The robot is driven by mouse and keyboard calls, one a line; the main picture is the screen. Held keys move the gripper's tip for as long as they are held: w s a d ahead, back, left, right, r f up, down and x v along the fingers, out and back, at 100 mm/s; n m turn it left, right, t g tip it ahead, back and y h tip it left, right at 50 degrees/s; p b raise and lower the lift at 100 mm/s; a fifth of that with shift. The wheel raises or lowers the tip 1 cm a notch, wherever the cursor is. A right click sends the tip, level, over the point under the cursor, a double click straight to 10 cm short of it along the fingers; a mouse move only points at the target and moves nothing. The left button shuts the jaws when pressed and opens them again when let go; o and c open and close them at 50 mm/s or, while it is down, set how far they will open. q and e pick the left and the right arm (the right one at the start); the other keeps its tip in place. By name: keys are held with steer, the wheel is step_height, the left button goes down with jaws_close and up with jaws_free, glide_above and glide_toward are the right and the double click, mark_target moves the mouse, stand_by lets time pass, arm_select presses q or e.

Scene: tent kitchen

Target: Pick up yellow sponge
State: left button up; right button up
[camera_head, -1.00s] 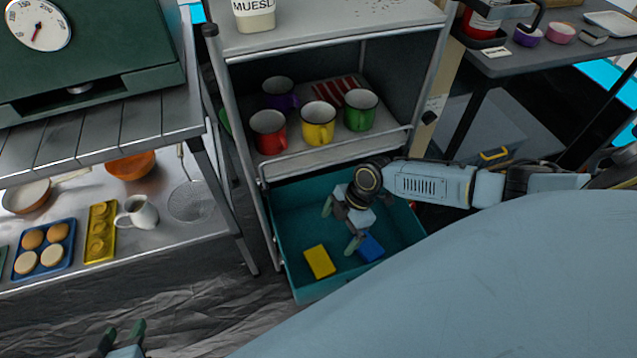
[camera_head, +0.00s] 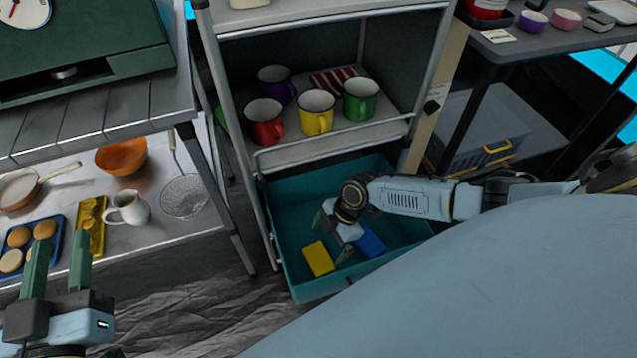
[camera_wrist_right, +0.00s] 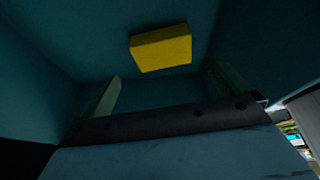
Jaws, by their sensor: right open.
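The yellow sponge (camera_head: 319,258) lies on the floor of the teal bin (camera_head: 290,281) at the bottom of the shelf unit. In the right wrist view the yellow sponge (camera_wrist_right: 160,47) lies ahead of the fingers, apart from them. My right gripper (camera_head: 332,237) is inside the bin, open and empty, just above and behind the sponge; its fingers also show in the right wrist view (camera_wrist_right: 160,92). A blue sponge (camera_head: 370,242) lies right of the yellow one, partly hidden by my gripper. My left gripper (camera_head: 57,265) is open and empty at the lower left.
Several mugs, such as the red mug (camera_head: 265,123), stand on the shelf above the bin. The bin walls surround my right gripper. A steel table (camera_head: 160,217) with a white jug (camera_head: 128,208) and trays stands at left.

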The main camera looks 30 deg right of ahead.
mark_target(320, 258)
steer(key=shift+b+x, duration=0.3)
steer(key=shift+x, duration=0.55)
steer(key=shift+s+a+f, duration=0.1)
steer(key=shift+f, duration=0.2)
steer(key=b+x, duration=0.2)
steer(key=x, duration=0.1)
steer(key=shift+s+a+f, duration=0.1)
steer(key=shift+s+f, duration=0.05)
steer(key=shift+f, duration=0.1)
steer(key=shift+a+f+b, duration=0.2)
steer(key=shift+f+b, duration=0.3)
arm_select(q)
steer(key=s+r+t+h, duration=0.2)
steer(key=s+r+t, duration=0.1)
steer(key=r+t, duration=0.4)
steer(key=shift+s+r, duration=0.4)
steer(key=shift+r, duration=0.05)
arm_select(e)
steer(key=shift+c, duration=0.4)
steer(key=c, duration=0.7)
